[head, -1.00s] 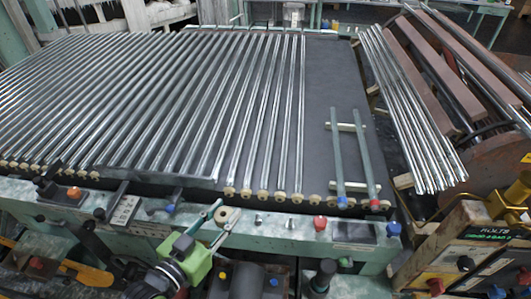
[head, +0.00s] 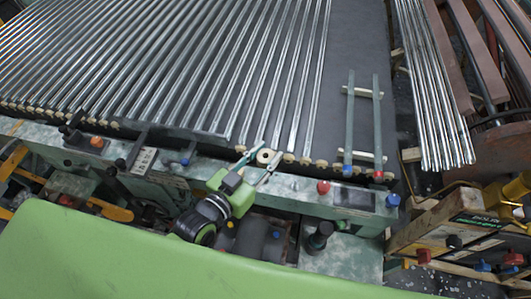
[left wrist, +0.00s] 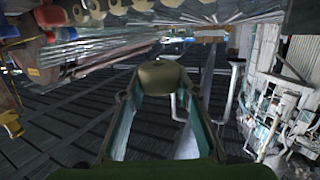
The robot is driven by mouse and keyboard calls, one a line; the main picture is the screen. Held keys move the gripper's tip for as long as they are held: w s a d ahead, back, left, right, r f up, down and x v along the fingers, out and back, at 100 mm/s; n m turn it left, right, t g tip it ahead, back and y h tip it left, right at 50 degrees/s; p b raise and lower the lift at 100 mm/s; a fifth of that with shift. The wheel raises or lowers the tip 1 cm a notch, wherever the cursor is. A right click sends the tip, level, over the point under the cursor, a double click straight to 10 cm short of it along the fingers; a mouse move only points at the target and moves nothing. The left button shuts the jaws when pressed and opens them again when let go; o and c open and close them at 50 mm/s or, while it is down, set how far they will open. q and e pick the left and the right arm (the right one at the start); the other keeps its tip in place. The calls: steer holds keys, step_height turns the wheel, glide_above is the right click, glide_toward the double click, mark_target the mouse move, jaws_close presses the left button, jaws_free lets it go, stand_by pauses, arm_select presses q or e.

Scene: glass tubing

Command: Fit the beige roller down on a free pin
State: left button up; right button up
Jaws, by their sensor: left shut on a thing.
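The beige roller (head: 266,157) is a short ring-like piece with a dark hole, and it faces up in the head view. My left gripper (head: 262,162) is shut on it, one teal finger on each side. The left wrist view also shows the roller (left wrist: 165,76) between the two fingertips of the left gripper (left wrist: 164,96). In the head view it appears against the front edge of the tube bed, by the row of fixed beige rollers (head: 305,160). I cannot tell its height. I cannot clearly make out a free pin. My right gripper is not in view.
Glass tubes (head: 180,70) cover the dark bed (head: 355,40). A red knob (head: 323,187) and a blue knob (head: 392,200) stand on the green front rail (head: 290,190), right of the gripper. A tube rack (head: 430,90) stands beyond.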

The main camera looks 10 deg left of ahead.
mark_target(265, 167)
arm_select(q)
steer(key=shift+f+b, duration=2.05)
steer(key=shift+f, duration=0.75)
steer(key=shift+p, duration=0.7)
steer(key=shift+f+b, duration=0.35)
steer(key=shift+f, duration=0.15)
steer(key=shift+f+b, duration=1.25)
steer(key=shift+f, duration=0.65)
